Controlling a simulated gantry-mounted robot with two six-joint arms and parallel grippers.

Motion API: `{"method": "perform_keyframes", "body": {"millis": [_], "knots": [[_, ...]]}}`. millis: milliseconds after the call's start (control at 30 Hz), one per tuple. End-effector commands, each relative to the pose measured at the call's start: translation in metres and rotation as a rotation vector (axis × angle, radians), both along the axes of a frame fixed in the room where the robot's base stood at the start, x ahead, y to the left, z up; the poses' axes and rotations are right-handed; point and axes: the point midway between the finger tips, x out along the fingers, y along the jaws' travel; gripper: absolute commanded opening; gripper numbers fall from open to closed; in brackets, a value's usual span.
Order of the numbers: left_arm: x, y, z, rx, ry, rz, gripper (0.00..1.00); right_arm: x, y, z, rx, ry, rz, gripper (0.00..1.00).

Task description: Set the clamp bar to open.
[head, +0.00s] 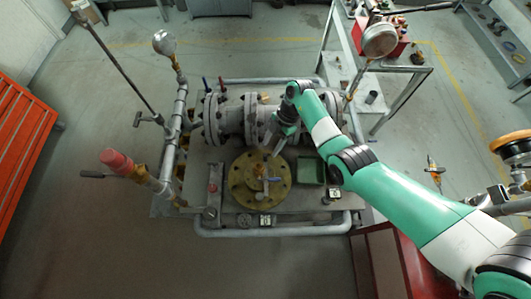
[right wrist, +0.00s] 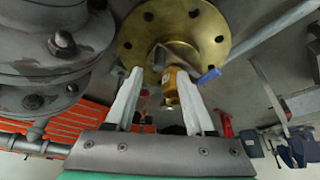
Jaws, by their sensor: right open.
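A round brass flange (head: 238,187) with bolt holes lies on the valve skid in the head view. A grey bar-like fitting (head: 265,184) stands at its middle; I cannot tell for sure that this is the clamp bar. In the right wrist view the flange (right wrist: 205,22) is ahead, with a brass valve body (right wrist: 171,86) and a blue-tipped lever (right wrist: 209,76) in front of it. My right gripper (head: 270,150) is at the flange's far edge. Its two pale fingers (right wrist: 158,78) are apart, with the brass body seen between and beyond them; no contact is clear. My left gripper is out of view.
Large grey flanged pipework (head: 232,120) runs behind the brass flange. A green square box (head: 310,171) is to its right. Grey pipe rails (head: 272,231) edge the skid. An orange cabinet (head: 22,130) stands at the left. Floor in front is clear.

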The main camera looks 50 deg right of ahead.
Motion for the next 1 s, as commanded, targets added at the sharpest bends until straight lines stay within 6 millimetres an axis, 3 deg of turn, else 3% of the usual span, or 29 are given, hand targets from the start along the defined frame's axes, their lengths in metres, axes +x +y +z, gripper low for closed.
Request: {"method": "perform_keyframes", "body": {"millis": [33,233,633,933,1000], "knots": [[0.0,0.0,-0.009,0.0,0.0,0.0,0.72,0.0,0.005,-0.016,0.001,0.003,0.002,0.55],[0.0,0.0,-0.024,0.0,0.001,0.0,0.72,0.004,0.019,-0.049,0.0,-0.001,0.002,0.55],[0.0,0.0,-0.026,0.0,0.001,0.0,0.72,0.006,0.023,-0.057,-0.001,-0.003,0.001,0.55],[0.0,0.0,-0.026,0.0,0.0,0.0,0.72,0.006,0.023,-0.057,-0.001,-0.003,0.001,0.01],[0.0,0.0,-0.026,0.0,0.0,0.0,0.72,0.006,0.023,-0.057,-0.001,-0.003,0.001,0.0]]}}
